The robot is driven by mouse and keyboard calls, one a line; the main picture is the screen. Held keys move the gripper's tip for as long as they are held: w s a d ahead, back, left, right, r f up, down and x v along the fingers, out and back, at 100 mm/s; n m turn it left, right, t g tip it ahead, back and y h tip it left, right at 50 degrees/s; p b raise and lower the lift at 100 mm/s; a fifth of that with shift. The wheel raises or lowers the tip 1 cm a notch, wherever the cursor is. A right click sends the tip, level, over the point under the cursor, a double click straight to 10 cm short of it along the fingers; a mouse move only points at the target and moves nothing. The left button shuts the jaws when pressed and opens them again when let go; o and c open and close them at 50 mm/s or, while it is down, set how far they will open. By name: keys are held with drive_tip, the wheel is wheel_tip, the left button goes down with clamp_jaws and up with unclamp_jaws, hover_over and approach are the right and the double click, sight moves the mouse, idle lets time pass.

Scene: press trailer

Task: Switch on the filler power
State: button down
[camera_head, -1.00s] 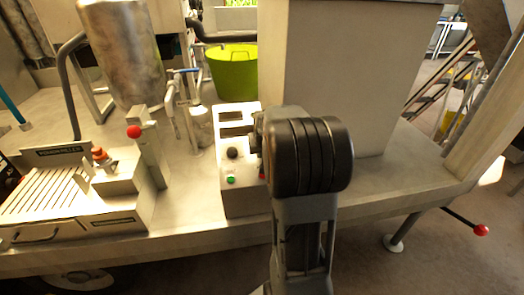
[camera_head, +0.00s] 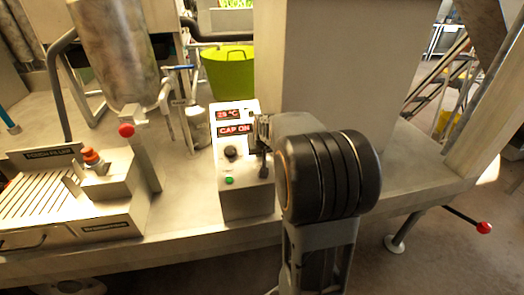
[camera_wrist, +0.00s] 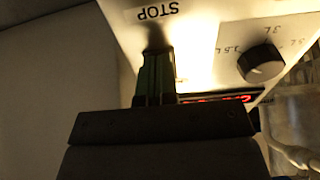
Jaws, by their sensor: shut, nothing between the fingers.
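The filler's control box (camera_head: 246,203) stands on the trailer deck left of my arm. Its two displays are lit red: the upper (camera_head: 228,114) shows a temperature in °C, the lower (camera_head: 235,129) reads CAP ON. Below them are a black knob (camera_head: 231,153) and a green button (camera_head: 229,180). My gripper (camera_head: 264,168) is shut and empty over the box's right side, fingers down at the panel. In the wrist view the fingertips (camera_wrist: 156,60) are just short of the STOP label (camera_wrist: 157,12). The power switch is not clearly visible, and my gripper hides part of the panel.
A press-like unit with a red-orange button (camera_head: 91,156) and a red-knobbed lever (camera_head: 127,131) stands to the left. A metal tank (camera_head: 113,50) and a green tub (camera_head: 229,72) are behind. A large pale panel (camera_head: 335,70) rises close behind my arm.

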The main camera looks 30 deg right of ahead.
drive_tip(key=shift+r, duration=0.5)
drive_tip(key=shift+r+p, duration=0.25)
drive_tip(key=shift+p, duration=0.05)
drive_tip(key=s+f+p+v, duration=0.1)
drive_tip(key=v, duration=1.2)
drive_tip(key=shift+s+a+r, duration=0.25)
drive_tip(key=shift+s, duration=0.05)
